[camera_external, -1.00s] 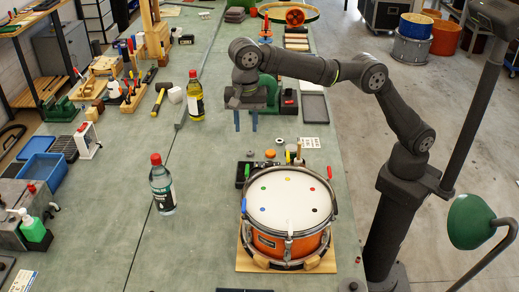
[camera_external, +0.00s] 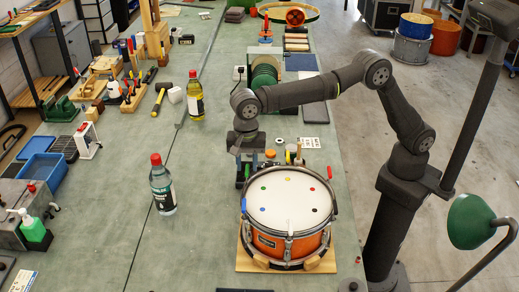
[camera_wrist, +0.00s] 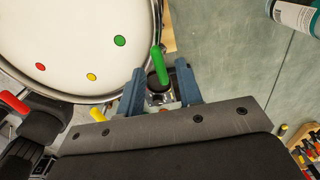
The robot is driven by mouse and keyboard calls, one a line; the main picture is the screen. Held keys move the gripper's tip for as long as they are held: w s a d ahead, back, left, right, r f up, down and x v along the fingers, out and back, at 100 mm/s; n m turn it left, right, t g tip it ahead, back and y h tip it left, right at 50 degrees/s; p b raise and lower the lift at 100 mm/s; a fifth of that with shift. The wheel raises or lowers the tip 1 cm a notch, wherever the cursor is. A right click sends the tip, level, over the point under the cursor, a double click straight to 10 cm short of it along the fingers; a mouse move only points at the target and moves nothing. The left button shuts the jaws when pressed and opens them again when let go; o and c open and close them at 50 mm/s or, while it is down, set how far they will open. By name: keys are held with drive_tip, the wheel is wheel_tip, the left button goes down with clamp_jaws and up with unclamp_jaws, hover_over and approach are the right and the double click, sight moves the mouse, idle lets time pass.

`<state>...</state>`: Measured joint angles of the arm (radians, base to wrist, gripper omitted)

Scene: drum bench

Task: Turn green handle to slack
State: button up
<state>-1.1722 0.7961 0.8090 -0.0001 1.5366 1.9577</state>
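The green handle (camera_wrist: 158,64) stands at the drum's rim in the wrist view, its lower end near a dark round fitting. My gripper (camera_wrist: 160,78) is open, with one blue-grey finger on each side of the handle and visible gaps between. In the external view my gripper (camera_external: 243,178) points down at the far-left edge of the drum (camera_external: 288,203); the green handle cannot be made out there. The drum has a white head with coloured dots, including a green dot (camera_wrist: 120,40) near the green handle.
A red handle (camera_wrist: 14,102) and a yellow handle (camera_wrist: 98,114) are left of my gripper in the wrist view. A clear bottle (camera_external: 162,187) stands left of the drum, and a yellow bottle (camera_external: 195,97) farther back. The bench between the bottles is clear.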

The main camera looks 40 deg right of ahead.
drive_tip(key=shift+f, duration=1.35)
clamp_jaws()
drive_tip(key=shift+n, duration=0.3)
